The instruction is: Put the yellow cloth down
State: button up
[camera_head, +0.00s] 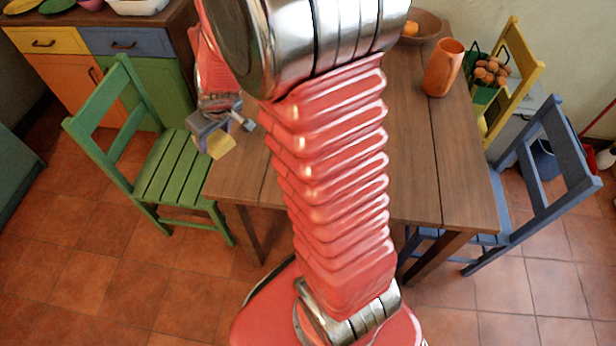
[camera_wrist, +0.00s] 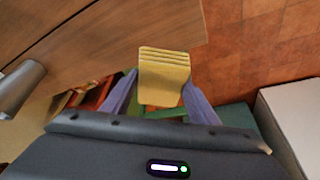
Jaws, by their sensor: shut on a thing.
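The yellow cloth (camera_wrist: 165,78) is folded in layers and sits between the two fingers of my gripper (camera_wrist: 158,105) in the wrist view. In the head view the cloth (camera_head: 221,146) shows just below my gripper (camera_head: 208,138), at the left edge of the wooden table (camera_head: 415,175) and beside the green chair (camera_head: 170,165). My gripper is shut on the cloth. Whether the cloth touches the table edge cannot be told. My red arm hides much of the table's middle.
An orange cup (camera_head: 443,68) and a bowl (camera_head: 424,27) stand on the table's far right part. A yellow chair (camera_head: 518,75) and a blue chair (camera_head: 545,175) stand at the right. A cabinet with coloured doors (camera_head: 85,45) stands at the back left.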

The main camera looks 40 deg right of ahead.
jog(key=s+d+f+n+y, duration=0.1)
jog(key=s+d+n, duration=0.5)
jog(key=s+d, duration=1)
jog(key=s+y, duration=0.1)
jog(key=s, duration=0.2)
jog(key=shift+s+f+g, duration=0.2)
jog(key=shift+s+g, duration=0.15)
jog(key=shift+g, duration=0.05)
jog(key=shift+f, duration=2.95)
jog(key=shift+f, duration=2.1)
